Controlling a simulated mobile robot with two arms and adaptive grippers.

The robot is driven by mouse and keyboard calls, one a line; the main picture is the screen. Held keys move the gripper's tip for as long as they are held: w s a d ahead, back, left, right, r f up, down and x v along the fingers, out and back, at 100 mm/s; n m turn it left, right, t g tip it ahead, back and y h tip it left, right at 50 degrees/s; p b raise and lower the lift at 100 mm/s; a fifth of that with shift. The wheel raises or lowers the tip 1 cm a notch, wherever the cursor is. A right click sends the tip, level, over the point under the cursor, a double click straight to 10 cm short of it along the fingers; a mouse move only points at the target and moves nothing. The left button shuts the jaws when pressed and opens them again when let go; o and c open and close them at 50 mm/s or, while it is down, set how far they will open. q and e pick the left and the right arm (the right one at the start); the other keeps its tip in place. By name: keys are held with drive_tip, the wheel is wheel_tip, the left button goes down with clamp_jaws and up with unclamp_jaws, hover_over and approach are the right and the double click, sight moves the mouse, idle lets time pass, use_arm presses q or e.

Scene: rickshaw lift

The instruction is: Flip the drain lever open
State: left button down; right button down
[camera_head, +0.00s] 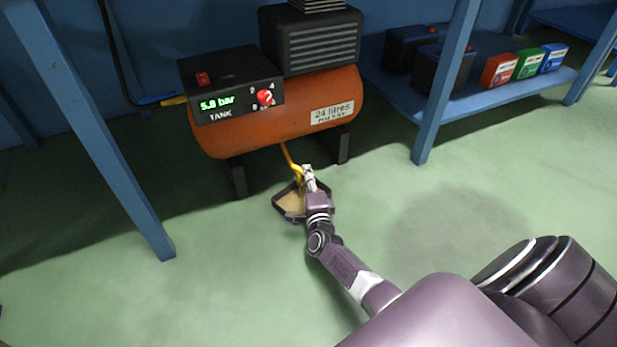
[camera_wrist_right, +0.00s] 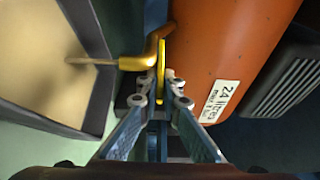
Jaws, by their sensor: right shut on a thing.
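The yellow drain lever (camera_wrist_right: 161,63) stands in the right wrist view beside the brass-coloured drain pipe (camera_wrist_right: 138,63) under the orange tank (camera_wrist_right: 225,45). My right gripper (camera_wrist_right: 160,94) is shut on the lever, with its fingertips on either side of the lower part. A thin tan streak runs from the pipe's end over the tray (camera_wrist_right: 92,30). In the head view, my right gripper (camera_head: 306,176) is low beneath the tank (camera_head: 235,133), at the yellow pipe (camera_head: 287,156) and above the dark-rimmed tray (camera_head: 281,203). The lever is hard to make out there. My left gripper does not show.
The control box (camera_head: 230,84) reads 5.8 bar and has a red knob. Blue bench legs (camera_head: 110,140) stand at left, and another leg (camera_head: 440,95) stands at right. A low blue shelf (camera_head: 475,97) holds batteries and coloured boxes. The green floor in front is clear.

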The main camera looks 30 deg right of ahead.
drive_tip(key=shift+f, duration=0.1)
drive_tip(key=c, duration=2.1)
unclamp_jaws()
drive_tip(key=shift+d, duration=0.1)
